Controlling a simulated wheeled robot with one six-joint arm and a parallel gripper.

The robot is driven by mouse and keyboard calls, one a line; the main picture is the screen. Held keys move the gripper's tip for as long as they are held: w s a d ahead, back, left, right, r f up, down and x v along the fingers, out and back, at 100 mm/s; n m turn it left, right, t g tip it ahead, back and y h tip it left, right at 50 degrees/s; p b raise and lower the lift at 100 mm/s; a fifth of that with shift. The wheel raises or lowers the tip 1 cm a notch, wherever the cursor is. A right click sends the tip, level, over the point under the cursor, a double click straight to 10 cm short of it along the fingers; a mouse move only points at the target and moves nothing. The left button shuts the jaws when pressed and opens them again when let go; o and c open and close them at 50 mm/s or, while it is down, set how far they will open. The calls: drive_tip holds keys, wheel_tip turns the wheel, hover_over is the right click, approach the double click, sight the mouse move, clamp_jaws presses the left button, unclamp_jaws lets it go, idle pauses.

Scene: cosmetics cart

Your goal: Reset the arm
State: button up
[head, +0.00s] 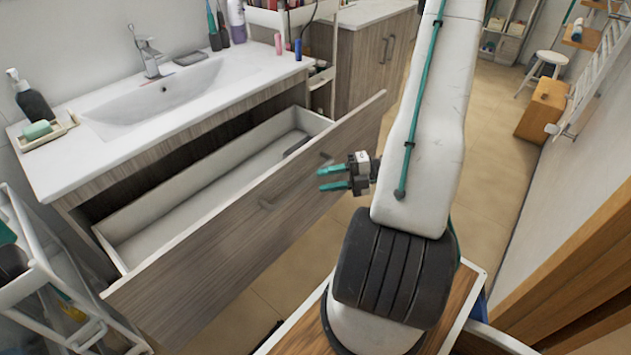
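My gripper (335,179) is near the middle of the head view, with two teal fingers pointing left. The fingers are apart and nothing shows between them. It hangs in front of the open drawer's wooden front, near its right part. My white arm rises at the right of it and its upper end leaves the top of the view. The gripper seems clear of the drawer, but the exact gap cannot be told.
A wide drawer (190,262) stands pulled out under a white sink counter (60,170). A dark soap bottle (32,103) stands at the left. A white cart (40,265) is at lower left. Tiled floor (490,140) is open behind my arm; a wall is at right.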

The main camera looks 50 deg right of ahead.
drive_tip(key=shift+s+d, duration=0.25)
idle(0.5)
